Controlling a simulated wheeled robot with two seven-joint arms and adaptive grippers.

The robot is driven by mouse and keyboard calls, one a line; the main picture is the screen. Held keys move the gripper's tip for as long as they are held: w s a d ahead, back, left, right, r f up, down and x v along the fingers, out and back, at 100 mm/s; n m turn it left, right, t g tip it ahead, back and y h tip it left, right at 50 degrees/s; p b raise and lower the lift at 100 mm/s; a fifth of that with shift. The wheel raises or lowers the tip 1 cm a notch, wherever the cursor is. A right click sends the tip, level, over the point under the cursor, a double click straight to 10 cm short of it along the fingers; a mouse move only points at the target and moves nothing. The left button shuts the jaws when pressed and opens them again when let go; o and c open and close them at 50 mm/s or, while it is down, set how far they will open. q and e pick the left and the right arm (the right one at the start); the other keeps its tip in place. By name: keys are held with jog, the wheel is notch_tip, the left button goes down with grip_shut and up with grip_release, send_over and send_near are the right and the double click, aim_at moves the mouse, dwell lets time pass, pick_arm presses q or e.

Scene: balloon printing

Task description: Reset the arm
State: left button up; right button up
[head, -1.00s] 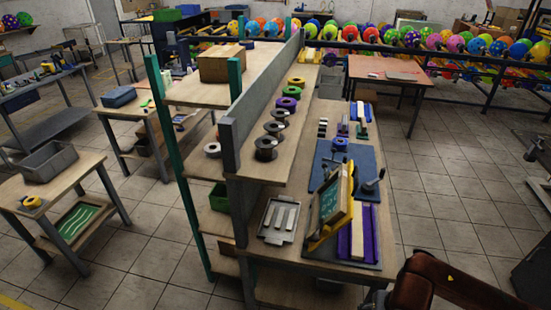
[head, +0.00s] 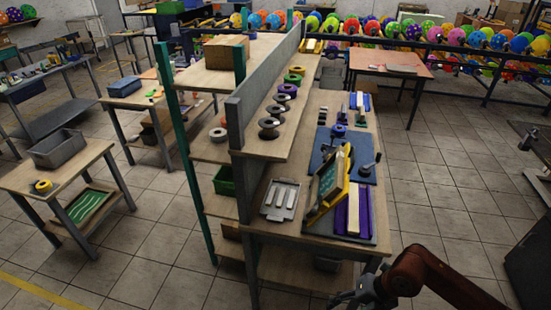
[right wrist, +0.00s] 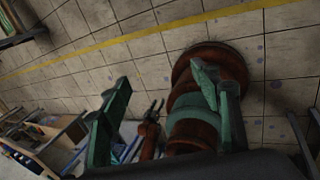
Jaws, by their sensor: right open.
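My right arm comes in at the lower right of the head view. Its dark right gripper (head: 356,298) is at the bottom edge, in front of the near end of the workbench and apart from it. In the right wrist view the two green fingers of the right gripper (right wrist: 165,90) stand apart with nothing held between them. Beyond them are tiled floor and red-brown parts of my own body. I cannot make out my left gripper in the head view.
The workbench (head: 262,228) carries a yellow-framed printing screen (head: 328,188), a grey tray (head: 280,200) and several spools. A side table (head: 85,160) with a grey bin (head: 55,149) stands left. Balloons (head: 440,38) line the back.

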jog(key=w+a+f+m+t+y, duration=0.2)
jog(key=w+a+m+y, duration=0.5)
jog(key=w, duration=0.4)
jog(key=w+d+f+m+t+y, duration=0.1)
jog(key=w+d+f+m+t, duration=0.5)
jog(key=w+d+f, duration=0.15)
jog(key=s+d+f+m+t+h, duration=0.1)
jog(key=s+d+f+m+h, duration=0.15)
jog(key=d+f, duration=0.4)
jog(key=s+d+f+m+t+h, duration=0.1)
jog(key=d+f+m+h, duration=0.25)
jog(key=f, duration=0.55)
jog(key=s+d+f+m+t+h, duration=0.1)
jog(key=s+d+f+m+h, duration=0.1)
jog(key=d+f+m, duration=0.45)
jog(key=s+d+f+m+g+h, duration=0.3)
jog(key=s+f+g+h, duration=0.15)
jog(key=s+f, duration=1.75)
jog(key=s+a+f+m+g, duration=0.1)
jog(key=s+a+f+g, duration=0.1)
jog(key=s, duration=0.7)
jog(key=s+a+f+m+g, duration=0.1)
jog(key=s+f, duration=0.4)
jog(key=s, duration=0.5)
jog(key=s+a+f+m+g, duration=0.1)
jog(key=s+a+f+g, duration=0.2)
jog(key=s, duration=0.7)
jog(key=shift+a+f+g, duration=0.15)
jog(key=shift+f+g, duration=0.2)
jog(key=shift+f, duration=0.2)
